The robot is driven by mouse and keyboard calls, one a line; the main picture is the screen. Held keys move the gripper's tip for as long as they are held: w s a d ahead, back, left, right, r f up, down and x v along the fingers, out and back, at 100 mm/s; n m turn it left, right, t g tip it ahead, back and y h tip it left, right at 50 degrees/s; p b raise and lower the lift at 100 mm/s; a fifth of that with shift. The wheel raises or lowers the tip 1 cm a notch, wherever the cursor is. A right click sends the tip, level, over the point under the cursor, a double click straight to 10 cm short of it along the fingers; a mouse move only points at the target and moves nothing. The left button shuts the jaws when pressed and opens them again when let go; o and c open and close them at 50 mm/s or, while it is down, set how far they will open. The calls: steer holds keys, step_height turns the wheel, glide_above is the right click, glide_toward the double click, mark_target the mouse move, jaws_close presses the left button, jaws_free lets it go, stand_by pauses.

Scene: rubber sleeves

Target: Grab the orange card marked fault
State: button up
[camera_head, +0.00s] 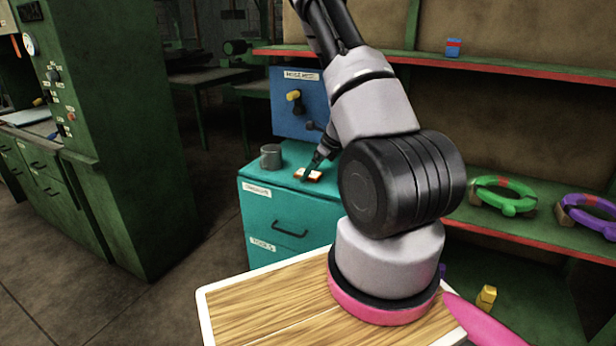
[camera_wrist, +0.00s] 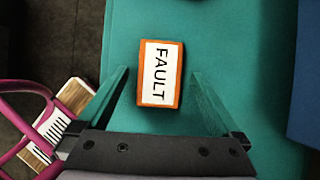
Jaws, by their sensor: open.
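The orange card (camera_wrist: 174,87) has a white face with the word FAULT. It lies flat on top of the teal cabinet (camera_wrist: 215,35), label up. In the head view the card (camera_head: 308,175) shows as a small orange and white patch near the cabinet's right side, partly behind my gripper (camera_head: 318,165). In the wrist view my gripper (camera_wrist: 160,90) is open, with one finger on each side of the card. There is a gap between the card and each finger. I cannot tell how far above the cabinet top the fingertips are.
A grey cylinder (camera_head: 271,156) stands on the cabinet left of the card. A blue panel (camera_head: 298,102) with knobs rises behind. A shelf with a green ring (camera_head: 503,196) and a purple ring (camera_head: 590,214) is at right. A green machine (camera_head: 110,120) stands at left.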

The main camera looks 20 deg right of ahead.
steer(key=shift+c, duration=0.3)
steer(key=c, duration=1.3)
